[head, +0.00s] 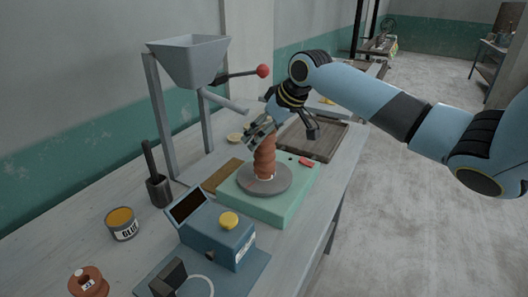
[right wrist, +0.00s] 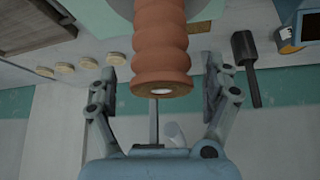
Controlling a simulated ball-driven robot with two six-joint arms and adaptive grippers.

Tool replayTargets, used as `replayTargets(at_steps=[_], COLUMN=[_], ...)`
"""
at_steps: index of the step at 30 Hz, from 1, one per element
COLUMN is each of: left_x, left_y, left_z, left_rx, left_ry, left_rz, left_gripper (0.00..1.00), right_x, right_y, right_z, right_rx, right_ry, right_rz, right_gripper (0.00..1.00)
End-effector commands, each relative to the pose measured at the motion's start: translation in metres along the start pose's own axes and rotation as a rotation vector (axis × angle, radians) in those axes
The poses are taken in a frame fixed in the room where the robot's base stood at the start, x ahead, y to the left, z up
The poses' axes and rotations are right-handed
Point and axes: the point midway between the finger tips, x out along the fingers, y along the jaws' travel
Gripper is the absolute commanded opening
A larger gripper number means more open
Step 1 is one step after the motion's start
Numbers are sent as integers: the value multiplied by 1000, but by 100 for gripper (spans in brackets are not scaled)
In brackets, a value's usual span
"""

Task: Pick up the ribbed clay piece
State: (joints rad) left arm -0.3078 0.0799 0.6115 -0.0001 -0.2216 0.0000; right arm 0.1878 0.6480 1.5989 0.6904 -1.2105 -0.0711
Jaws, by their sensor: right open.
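The ribbed clay piece (head: 265,160) is a reddish-brown, ridged column standing upright on a round grey disc (head: 264,182) on top of a green base (head: 258,204). In the right wrist view the ribbed clay piece (right wrist: 161,45) fills the upper middle, its pale-centred end towards the camera. My right gripper (head: 255,134) is at the upper end of the piece. In the right wrist view my right gripper (right wrist: 160,85) is open, with one finger on each side of the piece's end and gaps on both sides. My left gripper is not in view.
A blue box (head: 216,234) with a yellow knob stands in front of the green base. A hopper (head: 190,62) on legs stands behind left, its lever with a red ball (head: 263,71) reaching right. A glue tin (head: 121,223) is at left. A framed tray (head: 314,139) lies behind.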

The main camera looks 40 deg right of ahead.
Motion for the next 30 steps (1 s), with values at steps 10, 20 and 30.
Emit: replayTargets(at_steps=[10,20,30], left_x=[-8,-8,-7], left_y=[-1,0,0], left_z=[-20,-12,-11], left_rx=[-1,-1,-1], left_ry=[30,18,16], left_rz=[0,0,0], left_gripper=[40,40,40], right_x=[38,37,37], right_y=[-2,-1,-1], right_z=[-2,-2,-2], right_rx=[-1,-1,-1], right_ry=[0,0,0], right_rz=[0,0,1], right_gripper=[84,63,19])
